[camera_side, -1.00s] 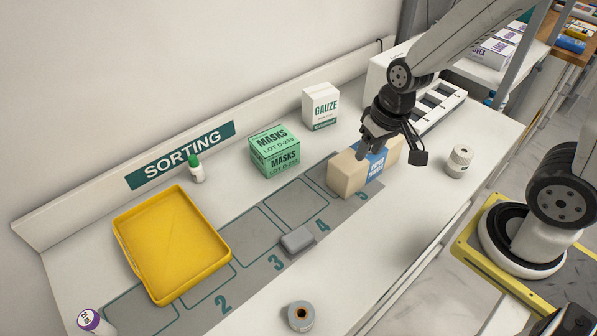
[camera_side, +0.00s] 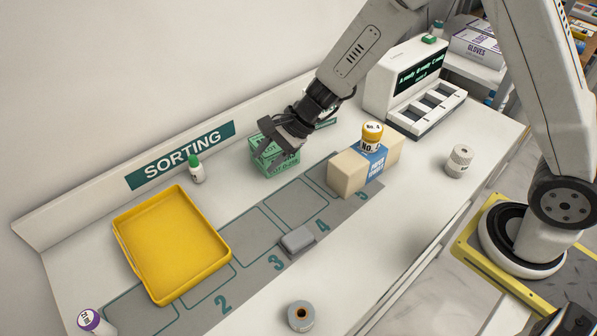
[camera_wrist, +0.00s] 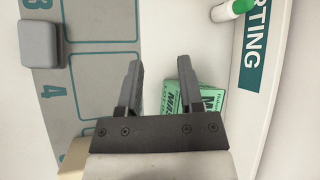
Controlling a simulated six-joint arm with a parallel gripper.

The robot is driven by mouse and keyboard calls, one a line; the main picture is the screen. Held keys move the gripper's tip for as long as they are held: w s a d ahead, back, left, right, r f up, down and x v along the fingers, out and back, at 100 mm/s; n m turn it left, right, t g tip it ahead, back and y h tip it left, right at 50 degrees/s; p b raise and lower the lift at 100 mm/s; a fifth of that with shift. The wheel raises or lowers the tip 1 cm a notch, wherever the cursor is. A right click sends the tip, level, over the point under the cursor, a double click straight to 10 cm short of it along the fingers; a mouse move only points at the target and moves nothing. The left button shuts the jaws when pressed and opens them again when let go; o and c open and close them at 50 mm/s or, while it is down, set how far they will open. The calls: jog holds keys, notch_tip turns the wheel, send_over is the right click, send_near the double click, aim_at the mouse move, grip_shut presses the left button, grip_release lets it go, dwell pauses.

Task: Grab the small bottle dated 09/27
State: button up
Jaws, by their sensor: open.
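A small white bottle with a green cap (camera_side: 196,169) stands between the SORTING sign and the yellow tray; it also shows at the top of the wrist view (camera_wrist: 232,10). A purple-capped bottle (camera_side: 90,320) is at the lower left edge. I cannot read a date on any of them. My gripper (camera_side: 281,141) is open and empty, over or in front of the green MASKS boxes (camera_side: 268,163); its open fingers show in the wrist view (camera_wrist: 159,80).
The yellow tray (camera_side: 120,250) stands empty at left. A grey block (camera_side: 297,240) lies by spaces 3 and 4. A white machine (camera_side: 410,90) stands at the back right.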

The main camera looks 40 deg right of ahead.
aim_at(195, 157)
jog(key=w+a+f+m+t, duration=0.1)
jog(key=w+a+m+t, duration=0.1)
jog(key=w+m, duration=0.1)
jog(key=w+a+f+m+t+y, duration=0.1)
jog(key=w+a+m, duration=0.1)
jog(key=w+m, duration=0.2)
jog(key=w+a+f+m+t+y, duration=0.1)
jog(key=w+m+t, duration=0.1)
jog(key=w, duration=0.3)
jog(key=shift+a+f+m+t, duration=0.15)
jog(key=shift+a+m+t, duration=0.2)
jog(key=shift+m, duration=0.45)
jog(key=shift+w+a+f+m+t, duration=0.1)
jog(key=shift+w+m+t, duration=0.15)
jog(key=shift+w+m, duration=0.2)
jog(key=shift+w, duration=0.1)
jog(key=shift+x, duration=1.25)
jog(key=shift+a+f, duration=0.1)
jog(key=shift+a, duration=0.05)
jog(key=shift+x, duration=2.5)
grip_shut()
